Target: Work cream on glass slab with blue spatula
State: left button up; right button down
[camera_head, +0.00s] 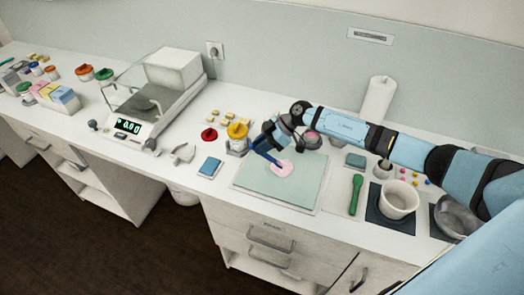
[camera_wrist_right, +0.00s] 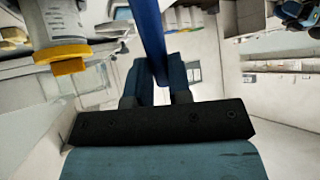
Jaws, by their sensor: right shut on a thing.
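The pale green glass slab (camera_head: 257,184) lies flat on the bench at the middle. A patch of pink cream (camera_head: 285,169) sits on it, right of its centre. My right gripper (camera_head: 267,139) is above the slab's back edge, shut on the blue spatula (camera_head: 268,156). The spatula slants down to the right, its lower end at the cream; I cannot tell if it touches. In the right wrist view the blue spatula (camera_wrist_right: 152,42) stands between the fingers of the gripper (camera_wrist_right: 158,80). My left gripper is not in view.
A yellow-lidded jar (camera_head: 237,131) stands close left of my right gripper. A red lid (camera_head: 209,135) and a blue box (camera_head: 209,167) lie further left. A balance (camera_head: 142,119) stands left.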

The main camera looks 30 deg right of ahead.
jog(key=shift+s+a+p, duration=0.15)
jog(key=shift+s+p, duration=0.3)
jog(key=shift+p, duration=0.15)
jog(key=shift+w+d+b, duration=0.2)
jog(key=shift+w+b, duration=0.2)
jog(key=shift+w, duration=0.15)
jog(key=shift+w+d+b, duration=0.2)
jog(key=shift+w+b, duration=0.15)
jog(key=shift+w, duration=0.2)
dwell(1.3)
jog(key=shift+s, duration=0.1)
